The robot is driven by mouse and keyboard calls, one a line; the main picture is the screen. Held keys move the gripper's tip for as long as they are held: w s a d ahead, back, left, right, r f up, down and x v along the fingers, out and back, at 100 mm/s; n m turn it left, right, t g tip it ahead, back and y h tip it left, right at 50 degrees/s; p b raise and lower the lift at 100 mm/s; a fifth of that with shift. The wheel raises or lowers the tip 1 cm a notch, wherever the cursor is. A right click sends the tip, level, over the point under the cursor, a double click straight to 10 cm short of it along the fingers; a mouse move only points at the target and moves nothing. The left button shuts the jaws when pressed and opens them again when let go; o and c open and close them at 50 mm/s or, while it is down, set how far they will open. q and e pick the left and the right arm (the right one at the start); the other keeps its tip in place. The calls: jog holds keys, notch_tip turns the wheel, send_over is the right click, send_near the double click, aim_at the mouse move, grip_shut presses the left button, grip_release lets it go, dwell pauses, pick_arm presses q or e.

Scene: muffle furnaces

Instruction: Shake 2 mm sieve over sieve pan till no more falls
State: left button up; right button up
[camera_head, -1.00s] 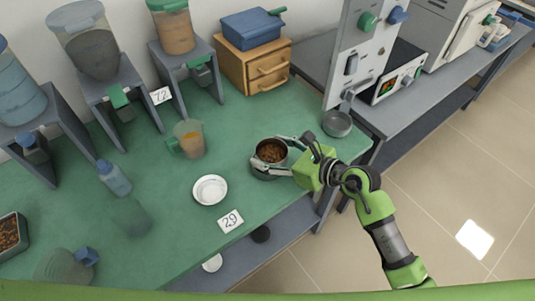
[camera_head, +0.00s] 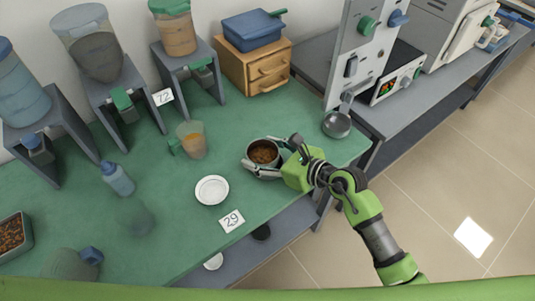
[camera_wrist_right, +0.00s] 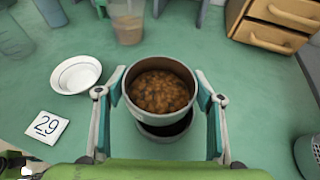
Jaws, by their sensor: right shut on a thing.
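The sieve is a round grey metal vessel (camera_head: 263,153) with brown granules inside, on the green bench's right part. My right gripper (camera_head: 262,166) is shut around its sides. In the right wrist view the sieve (camera_wrist_right: 160,91) sits between the two fingers of my right gripper (camera_wrist_right: 160,100). Below it a second round metal rim with a dark inside, the sieve pan (camera_wrist_right: 168,137), shows partly; the sieve covers most of it. The sieve looks raised and a little offset from the pan. I cannot see falling grains. My left gripper is not in view.
A white dish (camera_head: 212,190) and a card marked 29 (camera_head: 231,221) lie left of the sieve. A measuring jug (camera_head: 192,140) stands behind. A wooden drawer box (camera_head: 253,66) and dispensers stand at the back.

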jog(key=shift+d+f, duration=0.1)
jog(key=shift+d, duration=1.25)
